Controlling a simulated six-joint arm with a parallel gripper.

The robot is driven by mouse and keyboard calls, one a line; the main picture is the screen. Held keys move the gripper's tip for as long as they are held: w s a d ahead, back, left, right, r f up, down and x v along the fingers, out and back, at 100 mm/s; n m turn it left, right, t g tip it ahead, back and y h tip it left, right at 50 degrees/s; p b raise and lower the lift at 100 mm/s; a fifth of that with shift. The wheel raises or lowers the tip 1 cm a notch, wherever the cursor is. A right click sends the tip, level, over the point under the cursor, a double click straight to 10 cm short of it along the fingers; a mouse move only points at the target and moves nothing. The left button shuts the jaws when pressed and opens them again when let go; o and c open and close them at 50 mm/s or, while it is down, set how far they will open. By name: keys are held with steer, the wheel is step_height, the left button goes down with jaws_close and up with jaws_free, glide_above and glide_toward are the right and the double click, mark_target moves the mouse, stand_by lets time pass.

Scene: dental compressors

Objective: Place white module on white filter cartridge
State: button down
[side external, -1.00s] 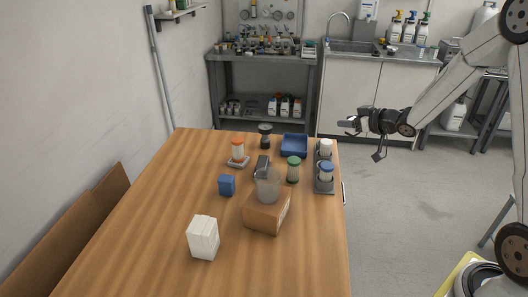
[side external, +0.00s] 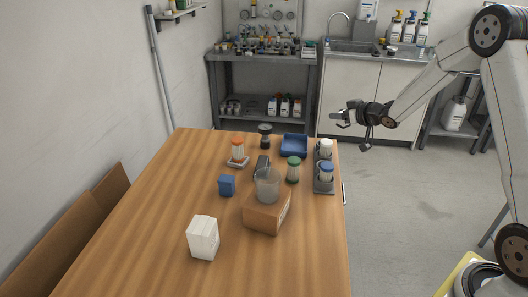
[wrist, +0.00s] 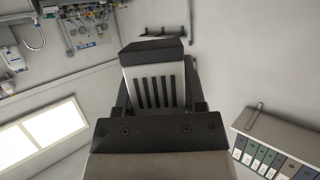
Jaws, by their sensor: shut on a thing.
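My gripper (side external: 338,117) is in the air to the right of the table's far end, pointing left. In the wrist view, my gripper (wrist: 158,92) is shut on a pale block with dark slots and a dark end, which I take as the white module (wrist: 145,78). The module is too small to make out clearly in the side external view. The white-topped filter cartridge (side external: 326,146) stands upright at the back of a grey rack (side external: 324,190) on the table's right edge. My gripper is above and apart from it.
A blue-topped cartridge (side external: 326,172) shares the rack. A green-topped jar (side external: 293,168), blue tray (side external: 294,147), orange-topped jar (side external: 237,149) and black-topped jar (side external: 265,137) stand nearby. A clear cup (side external: 267,187) is on a cardboard box (side external: 262,217). A white box (side external: 203,239) is nearer. The left of the table is clear.

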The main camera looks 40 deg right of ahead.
steer(key=w+f, duration=0.2)
steer(key=w+d+f, duration=0.1)
steer(key=w+f, duration=0.1)
steer(key=w+d+f, duration=0.1)
steer(key=w+f, duration=0.1)
steer(key=w, duration=0.1)
steer(key=shift+d+f, duration=0.1)
steer(key=shift+f, duration=0.2)
steer(key=shift+w+d+f, duration=0.1)
steer(key=shift+w+f, duration=0.15)
steer(key=shift+f, duration=1.55)
steer(key=shift+f, duration=0.1)
steer(key=shift+c, duration=0.9)
jaws_free()
steer(key=v, duration=1.2)
